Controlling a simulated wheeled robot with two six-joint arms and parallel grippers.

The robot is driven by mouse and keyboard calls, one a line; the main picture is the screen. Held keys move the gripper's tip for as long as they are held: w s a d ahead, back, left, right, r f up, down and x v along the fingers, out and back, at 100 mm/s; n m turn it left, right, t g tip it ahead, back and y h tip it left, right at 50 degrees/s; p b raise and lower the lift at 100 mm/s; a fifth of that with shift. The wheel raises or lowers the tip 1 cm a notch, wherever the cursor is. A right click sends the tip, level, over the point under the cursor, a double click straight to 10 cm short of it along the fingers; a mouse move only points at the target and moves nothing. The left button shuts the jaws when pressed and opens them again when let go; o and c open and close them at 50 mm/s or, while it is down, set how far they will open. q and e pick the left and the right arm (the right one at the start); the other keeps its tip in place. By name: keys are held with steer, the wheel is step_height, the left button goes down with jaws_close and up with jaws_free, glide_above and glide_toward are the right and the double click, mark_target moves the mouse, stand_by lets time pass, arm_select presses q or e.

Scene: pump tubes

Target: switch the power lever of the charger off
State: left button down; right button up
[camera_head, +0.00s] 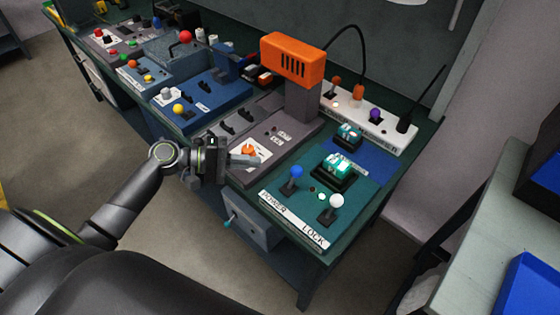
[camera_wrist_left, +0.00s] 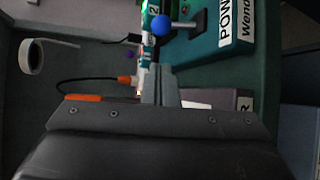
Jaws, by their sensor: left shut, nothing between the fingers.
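The charger (camera_head: 352,199) is a teal box at the right front end of the bench. Its POWER lever (camera_head: 296,172) has a blue knob and stands behind the POWER label; the knob also shows at the top of the left wrist view (camera_wrist_left: 162,25). Its LOCK lever (camera_head: 337,201) has a white knob. A teal and white block (camera_head: 337,164) sits in a black holder behind them. My left gripper (camera_head: 253,160) is shut and empty, left of the blue knob and apart from it, by the orange knob (camera_head: 250,149). Its fingers (camera_wrist_left: 160,85) point toward the charger side.
An orange-headed machine (camera_head: 293,58) on a grey post stands behind my left gripper. A white power strip (camera_head: 375,122) with plugs and cables lies at the back. A drawer (camera_head: 251,219) is under the front edge.

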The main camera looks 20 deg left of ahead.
mark_target(294, 176)
arm_select(q)
steer(key=p+x, duration=0.2)
steer(key=x, duration=0.7)
steer(key=shift+w+d+f, duration=0.15)
steer(key=shift+w+d, duration=0.15)
steer(key=shift+d, duration=0.15)
steer(key=shift+f, duration=0.1)
steer(key=shift+s+a+b, duration=0.1)
steer(key=shift+s+b, duration=0.05)
steer(key=shift+b, duration=0.25)
steer(key=shift+s+m+t+h+b, duration=0.15)
steer(key=shift+m+t+h+b, duration=0.25)
steer(key=shift+m+b, duration=0.15)
